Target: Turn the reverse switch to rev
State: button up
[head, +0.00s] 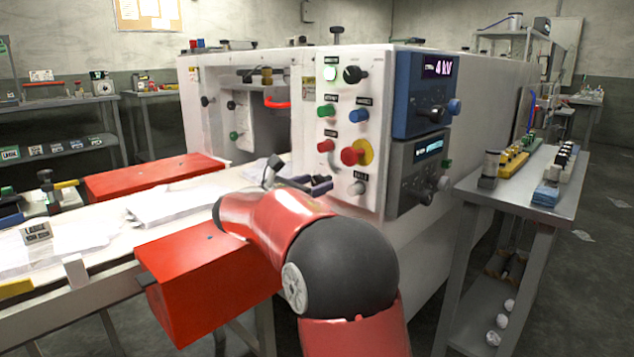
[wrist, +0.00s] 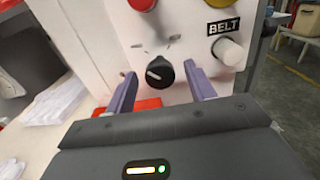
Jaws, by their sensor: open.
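A black rotary knob with a white pointer mark (wrist: 160,74) sits on the white control panel in the wrist view, left of the white BELT knob (wrist: 228,51). Its pointer mark is toward its left side. Small marks above it are too blurred to read, so I cannot confirm its label. My gripper (wrist: 162,78) is open, with one purple finger on each side of the knob. Contact with the knob cannot be told. In the head view my gripper (head: 320,184) is at the lower left of the panel, and the black knob is hidden there.
A red stop button on a yellow plate (head: 353,156) and green, blue and red buttons are above on the panel. The BELT knob shows in the head view (head: 357,188). Red boxes (head: 205,270) flank the conveyor. A grey cart (head: 530,180) stands right.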

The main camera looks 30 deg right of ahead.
jog(key=shift+x, duration=0.9)
jog(key=c, duration=1)
jog(key=shift+o, duration=0.2)
